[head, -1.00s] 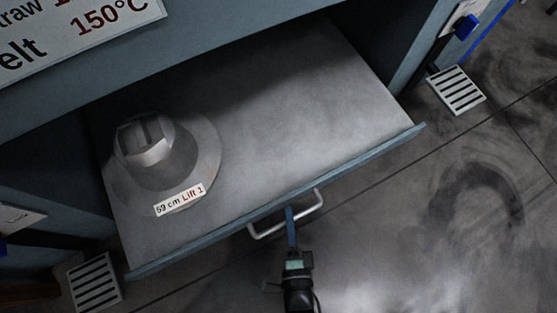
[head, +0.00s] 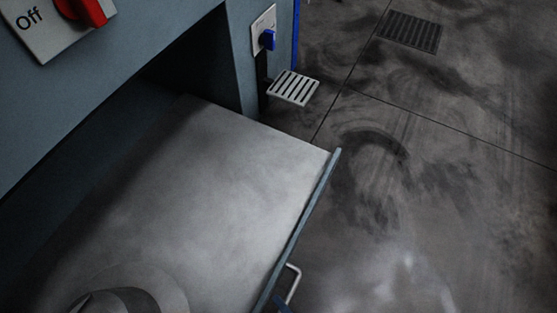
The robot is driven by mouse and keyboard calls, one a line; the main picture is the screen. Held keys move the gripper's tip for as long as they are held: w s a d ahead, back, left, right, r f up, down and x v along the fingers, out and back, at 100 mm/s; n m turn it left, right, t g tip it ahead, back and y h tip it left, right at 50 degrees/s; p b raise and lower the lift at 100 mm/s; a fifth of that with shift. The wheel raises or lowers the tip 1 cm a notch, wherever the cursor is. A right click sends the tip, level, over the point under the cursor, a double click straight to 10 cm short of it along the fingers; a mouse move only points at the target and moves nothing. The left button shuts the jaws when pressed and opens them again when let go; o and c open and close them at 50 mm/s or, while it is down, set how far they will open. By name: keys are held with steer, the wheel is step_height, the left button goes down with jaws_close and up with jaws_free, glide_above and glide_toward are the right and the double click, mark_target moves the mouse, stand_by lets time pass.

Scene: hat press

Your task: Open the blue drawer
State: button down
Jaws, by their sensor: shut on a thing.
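The blue drawer (head: 230,190) is pulled out of the blue press body, its grey inner floor showing. Its thin blue front edge (head: 303,229) slants down to the bottom of the head view. The metal handle (head: 294,284) shows only in part at the bottom edge. A blue finger tip of my gripper (head: 281,303) just shows beside the handle, shut on it. The rest of my gripper is below the picture. A grey hat form (head: 155,283) sits on the drawer floor at bottom left, cut off by the frame.
A red switch (head: 93,10) is on the press at top left, by a plate marked "Off". The floor right of the drawer is clear, with a dark grate (head: 410,31).

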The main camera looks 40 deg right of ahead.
stand_by(0.3)
steer(key=c, duration=0.8)
jaws_free()
steer(key=shift+c, duration=0.2)
steer(key=shift+s, duration=0.1)
steer(key=s+a+r+p, duration=0.1)
steer(key=s+r+p, duration=0.1)
steer(key=s, duration=1)
steer(key=shift+s+r+p, duration=0.2)
steer(key=shift+s+p, duration=0.1)
steer(key=shift+p, duration=0.45)
steer(key=shift+a, duration=0.1)
